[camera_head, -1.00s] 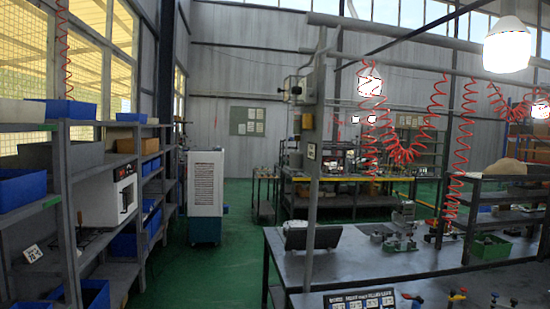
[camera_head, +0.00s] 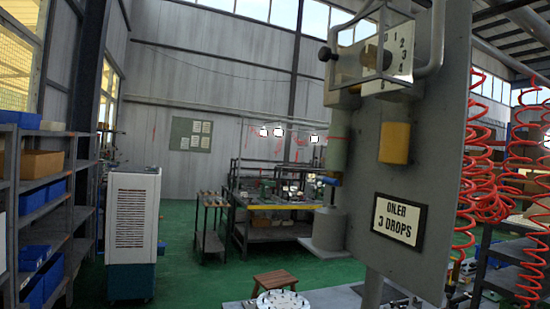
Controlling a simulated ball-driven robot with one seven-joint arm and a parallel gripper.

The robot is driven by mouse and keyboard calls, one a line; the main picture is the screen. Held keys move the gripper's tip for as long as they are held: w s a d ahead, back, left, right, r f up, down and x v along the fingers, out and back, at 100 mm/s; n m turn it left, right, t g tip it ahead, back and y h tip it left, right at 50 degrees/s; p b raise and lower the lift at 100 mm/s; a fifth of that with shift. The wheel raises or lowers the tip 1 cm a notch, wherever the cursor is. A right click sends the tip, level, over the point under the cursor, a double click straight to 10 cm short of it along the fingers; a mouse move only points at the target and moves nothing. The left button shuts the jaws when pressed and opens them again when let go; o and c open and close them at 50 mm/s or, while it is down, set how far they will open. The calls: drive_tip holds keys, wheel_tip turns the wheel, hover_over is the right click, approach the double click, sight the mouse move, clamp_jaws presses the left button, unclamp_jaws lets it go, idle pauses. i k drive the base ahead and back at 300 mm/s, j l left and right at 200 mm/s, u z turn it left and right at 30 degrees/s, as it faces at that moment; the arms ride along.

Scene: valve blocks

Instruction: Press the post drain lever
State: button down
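A grey panel on a post (camera_head: 425,150) stands close at the right. Higher up is a dark round knob (camera_head: 326,53) beside a white number plate (camera_head: 402,52) and bent grey tubing. No label names the drain lever, so I cannot be sure which part it is. My gripper is not in view.
Red coiled hoses (camera_head: 482,150) hang right of the panel. A wooden stool (camera_head: 275,282) and a white round plate with dark marks (camera_head: 282,299) are below. A white cabinet (camera_head: 134,225) and shelves with blue bins (camera_head: 38,196) stand left. Green floor lies open between.

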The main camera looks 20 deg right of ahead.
sight(325, 180)
drive_tip(key=i, duration=1.35)
drive_tip(key=z, duration=0.2)
